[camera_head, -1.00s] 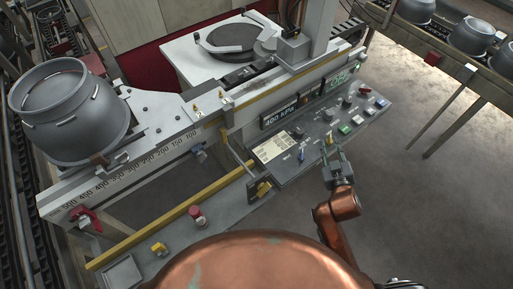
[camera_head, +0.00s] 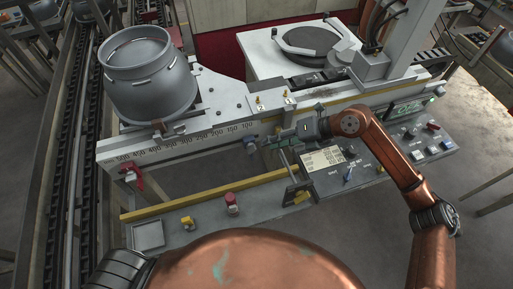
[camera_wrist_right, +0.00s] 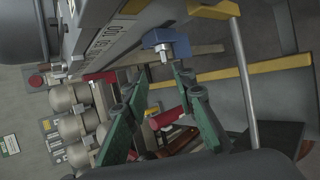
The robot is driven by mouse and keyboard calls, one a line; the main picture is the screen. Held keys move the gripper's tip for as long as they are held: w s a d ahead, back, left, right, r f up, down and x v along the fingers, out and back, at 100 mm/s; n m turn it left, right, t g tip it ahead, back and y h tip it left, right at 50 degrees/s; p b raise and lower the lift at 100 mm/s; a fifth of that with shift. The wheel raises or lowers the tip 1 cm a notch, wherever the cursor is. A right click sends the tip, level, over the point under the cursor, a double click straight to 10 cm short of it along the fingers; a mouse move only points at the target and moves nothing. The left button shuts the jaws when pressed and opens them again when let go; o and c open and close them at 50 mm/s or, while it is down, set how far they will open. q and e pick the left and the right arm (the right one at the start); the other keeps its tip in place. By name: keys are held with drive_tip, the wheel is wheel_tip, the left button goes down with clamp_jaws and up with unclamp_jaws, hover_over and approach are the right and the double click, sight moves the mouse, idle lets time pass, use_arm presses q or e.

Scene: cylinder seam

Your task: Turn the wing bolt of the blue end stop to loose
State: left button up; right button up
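The blue end stop (camera_head: 250,141) sits on the front of the scaled rail, near the 100 mark. It also shows in the right wrist view as a blue block (camera_wrist_right: 160,38) with a silver wing bolt (camera_wrist_right: 167,52) facing the camera. The setting of the bolt cannot be told. My right gripper (camera_head: 270,140) is just right of the stop in the head view, pointing left. In the wrist view the right gripper's green fingers (camera_wrist_right: 161,80) are apart and empty, with the bolt beyond their tips and not touched. My left gripper is out of view.
A red clamp (camera_head: 131,175) hangs at the rail's left end. A grey pot (camera_head: 150,80) stands above the rail. A yellow bar (camera_head: 200,192), a lever (camera_head: 292,178) and the control panel (camera_head: 385,160) lie below the rail. Free air lies in front of the stop.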

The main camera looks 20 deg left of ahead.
sight(256, 149)
drive_tip(key=x, duration=0.7)
drive_tip(key=shift+w+f, duration=0.1)
drive_tip(key=shift+f, duration=0.4)
drive_tip(key=shift+c, duration=0.5)
clamp_jaws()
